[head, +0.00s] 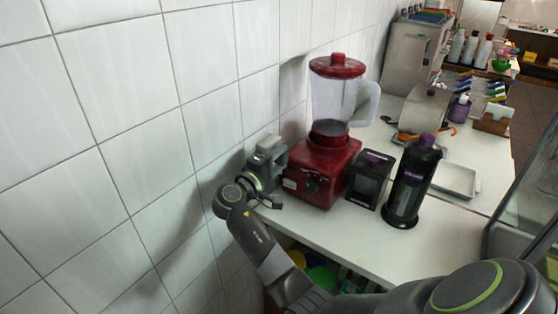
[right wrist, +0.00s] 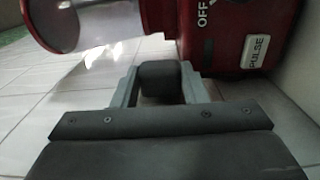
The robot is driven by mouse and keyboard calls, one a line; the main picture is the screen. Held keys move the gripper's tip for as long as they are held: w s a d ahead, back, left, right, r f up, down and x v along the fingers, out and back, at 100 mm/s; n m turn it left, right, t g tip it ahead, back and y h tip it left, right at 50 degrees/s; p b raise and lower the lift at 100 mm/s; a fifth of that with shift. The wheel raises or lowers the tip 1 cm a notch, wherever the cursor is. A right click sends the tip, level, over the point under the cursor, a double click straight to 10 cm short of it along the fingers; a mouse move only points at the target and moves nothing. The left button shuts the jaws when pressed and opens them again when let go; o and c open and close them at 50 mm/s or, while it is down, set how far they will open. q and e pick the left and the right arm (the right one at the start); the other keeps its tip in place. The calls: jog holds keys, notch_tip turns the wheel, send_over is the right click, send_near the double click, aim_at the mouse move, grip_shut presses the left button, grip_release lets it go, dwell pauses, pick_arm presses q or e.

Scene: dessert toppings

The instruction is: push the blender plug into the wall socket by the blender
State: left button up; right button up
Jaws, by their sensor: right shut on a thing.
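The red blender (head: 322,170) stands on the white counter against the tiled wall, with its clear jar and red lid on top. In the right wrist view its red base (right wrist: 235,35) shows close by, with OFF and PULSE markings. My right gripper (head: 268,146) is at the wall just left of the blender base. It is shut on a dark block (right wrist: 160,78), which looks like the blender plug, held between its two grey fingers. I see no wall socket; it may be hidden behind the gripper. I cannot tell whether the plug touches the wall. My left gripper is not in view.
A small dark container (head: 369,180) and a tall black bottle with a purple top (head: 411,183) stand right of the blender. A white tray (head: 458,180) and a grey dispenser (head: 424,108) are farther back. The counter's front strip (head: 350,235) is clear.

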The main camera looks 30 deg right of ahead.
jog(key=shift+w+a, duration=0.15)
jog(key=shift+w, duration=0.15)
dwell(0.5)
jog(key=o, duration=1.1)
jog(key=shift+o, duration=0.2)
